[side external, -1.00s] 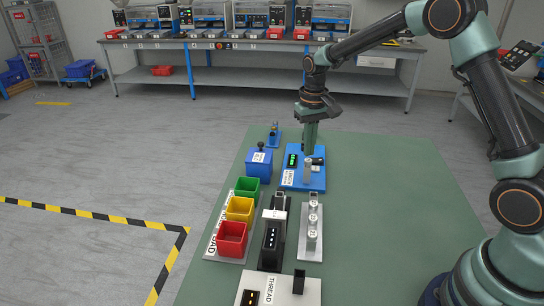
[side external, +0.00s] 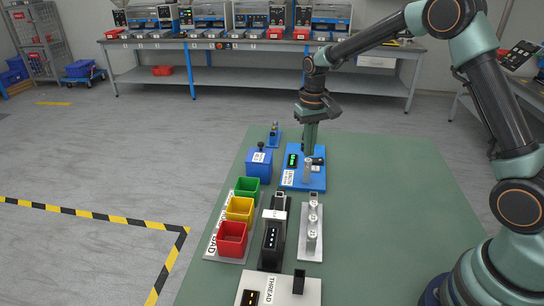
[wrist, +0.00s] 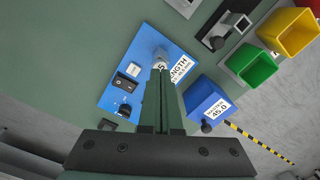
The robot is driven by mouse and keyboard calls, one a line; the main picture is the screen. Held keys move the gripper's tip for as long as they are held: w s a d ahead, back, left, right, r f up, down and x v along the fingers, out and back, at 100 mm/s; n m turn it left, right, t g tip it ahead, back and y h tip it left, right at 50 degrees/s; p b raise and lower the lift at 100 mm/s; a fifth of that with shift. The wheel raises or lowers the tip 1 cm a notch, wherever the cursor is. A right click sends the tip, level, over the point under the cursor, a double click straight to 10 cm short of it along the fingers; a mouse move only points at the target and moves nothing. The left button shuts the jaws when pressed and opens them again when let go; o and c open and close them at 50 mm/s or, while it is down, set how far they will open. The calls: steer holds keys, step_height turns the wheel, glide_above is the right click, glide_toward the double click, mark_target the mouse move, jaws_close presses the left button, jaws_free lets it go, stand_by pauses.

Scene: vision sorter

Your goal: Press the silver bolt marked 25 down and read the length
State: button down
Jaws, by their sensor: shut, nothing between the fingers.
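A silver bolt (side external: 308,171) stands upright on the blue length station (side external: 316,184). In the wrist view the bolt (wrist: 161,54) shows beyond my fingertips, its mark partly hidden with a "5" visible. The station (wrist: 150,38) carries a LENGTH label there. Its green-lit display (side external: 293,161) is on in the side view, but the digits are too small to read. My gripper (side external: 309,153) is shut and empty, pointing down at the bolt's top. Its fingertips (wrist: 160,72) overlap the bolt in the wrist view. I cannot tell whether they touch it.
A blue box (side external: 259,165) with a black knob stands left of the station. Green (side external: 246,187), yellow (side external: 240,208) and red (side external: 232,238) bins stand nearer. A grey rack (side external: 306,245) holds more silver bolts. A THREAD station (side external: 290,289) is in front. The green table's right side is clear.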

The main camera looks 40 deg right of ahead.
mark_target(308, 160)
steer(key=shift+f, duration=1.05)
stand_by(0.5)
steer(key=shift+r, duration=0.15)
step_height(308, 160, up, 8)
stand_by(1.1)
stand_by(1.2)
